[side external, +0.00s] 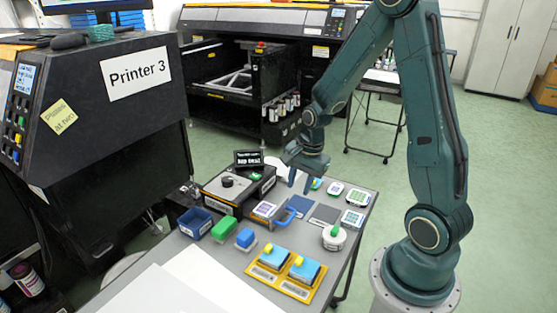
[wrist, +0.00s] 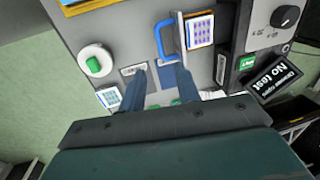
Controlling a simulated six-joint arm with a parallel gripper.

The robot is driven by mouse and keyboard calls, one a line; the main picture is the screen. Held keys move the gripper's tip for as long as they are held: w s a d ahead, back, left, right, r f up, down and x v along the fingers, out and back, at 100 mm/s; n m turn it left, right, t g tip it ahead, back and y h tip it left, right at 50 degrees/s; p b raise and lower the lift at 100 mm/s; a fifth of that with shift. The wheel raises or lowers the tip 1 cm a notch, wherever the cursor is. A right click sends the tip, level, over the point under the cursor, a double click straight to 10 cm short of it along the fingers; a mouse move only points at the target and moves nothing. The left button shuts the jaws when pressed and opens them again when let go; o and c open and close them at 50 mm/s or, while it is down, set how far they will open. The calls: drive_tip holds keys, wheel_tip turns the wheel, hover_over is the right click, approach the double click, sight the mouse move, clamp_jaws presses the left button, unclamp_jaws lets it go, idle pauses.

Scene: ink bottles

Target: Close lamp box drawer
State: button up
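The lamp box (side external: 228,190) is a black box with a knob on top, on the grey table; part of it shows at the right in the wrist view (wrist: 262,30). Its drawer (side external: 268,211) is pulled out and holds a card with a coloured grid. The drawer has a blue handle (side external: 286,217), which also shows at the top middle of the wrist view (wrist: 161,40). My gripper (side external: 300,184) is open and empty, its fingers pointing down over the table. In the wrist view the gripper (wrist: 158,73) is apart from the handle, which appears just beyond the fingertips.
A white round pot with a green knob (side external: 334,237) stands to the right of the drawer. A yellow tray (side external: 282,292), green block (side external: 223,229) and blue bin (side external: 195,222) are nearer the camera. A small black sign (side external: 248,158) stands by the lamp box. Flat pads and cards lie around.

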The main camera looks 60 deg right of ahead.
sight(291, 217)
drive_tip(key=shift+w+f, duration=0.35)
drive_tip(key=shift+f, duration=1.55)
drive_tip(key=shift+w+f, duration=0.3)
drive_tip(key=shift+f, duration=1.65)
drive_tip(key=shift+w+f, duration=0.35)
drive_tip(key=shift+f, duration=1.55)
clamp_jaws()
